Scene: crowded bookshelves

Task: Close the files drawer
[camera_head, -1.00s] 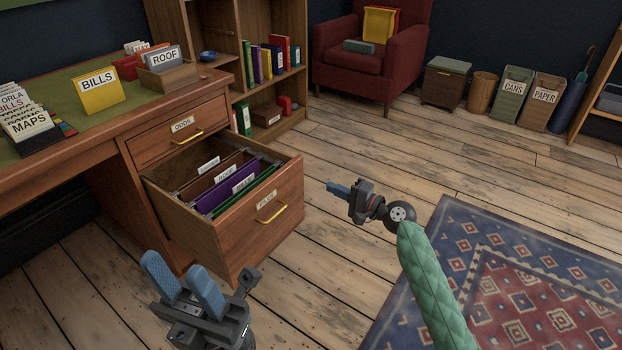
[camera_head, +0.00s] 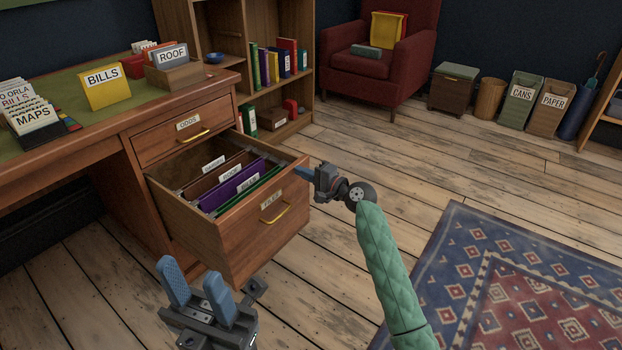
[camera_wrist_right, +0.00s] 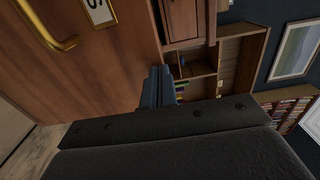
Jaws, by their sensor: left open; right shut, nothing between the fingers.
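The files drawer (camera_head: 285,225) stands pulled out from the desk, holding several hanging folders, with a yellow handle (camera_head: 274,212) on its front. My right gripper (camera_head: 301,173) is shut and empty, with its blue fingertips at the upper right edge of the drawer front; I cannot tell if they touch it. In the right wrist view the drawer front (camera_wrist_right: 100,75) and handle (camera_wrist_right: 45,28) fill the left, and my shut blue fingers (camera_wrist_right: 158,88) lie by its edge. My left gripper (camera_head: 205,283) is open and empty in front of the drawer, lower in the view.
The odds drawer (camera_head: 185,128) above is shut. The desk top (camera_head: 125,112) carries file boxes and a yellow bills folder (camera_head: 103,88). A bookcase (camera_head: 290,85) and red armchair (camera_head: 375,65) stand behind. Bare floor (camera_head: 430,160) and a patterned rug (camera_head: 540,270) lie to the right.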

